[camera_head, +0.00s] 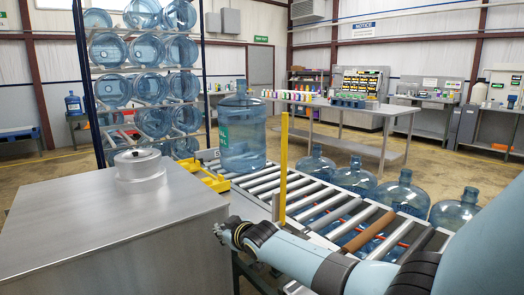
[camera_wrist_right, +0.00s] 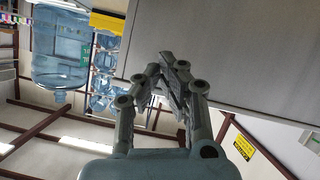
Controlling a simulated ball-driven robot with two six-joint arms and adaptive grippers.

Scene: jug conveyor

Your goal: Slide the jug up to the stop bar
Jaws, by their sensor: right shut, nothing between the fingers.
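The jug (camera_head: 243,135) is a large clear blue water bottle with a green label. It stands upright on the far left part of the roller conveyor (camera_head: 262,183). A yellow bracket (camera_head: 205,178) lies beside it at the conveyor's left end, and a thin yellow upright bar (camera_head: 283,165) stands nearer. I cannot tell which is the stop bar. My right gripper (camera_head: 218,232) is shut and empty, nearer than the jug and apart from it, by the metal cabinet. In the right wrist view its fingers (camera_wrist_right: 172,82) meet, and the jug (camera_wrist_right: 62,48) appears upside down. My left gripper is out of view.
A metal cabinet (camera_head: 100,235) with a clear round lidded container (camera_head: 138,165) fills the front left. Several jugs (camera_head: 354,178) stand along the conveyor's far right side. A rack of jugs (camera_head: 145,80) rises behind.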

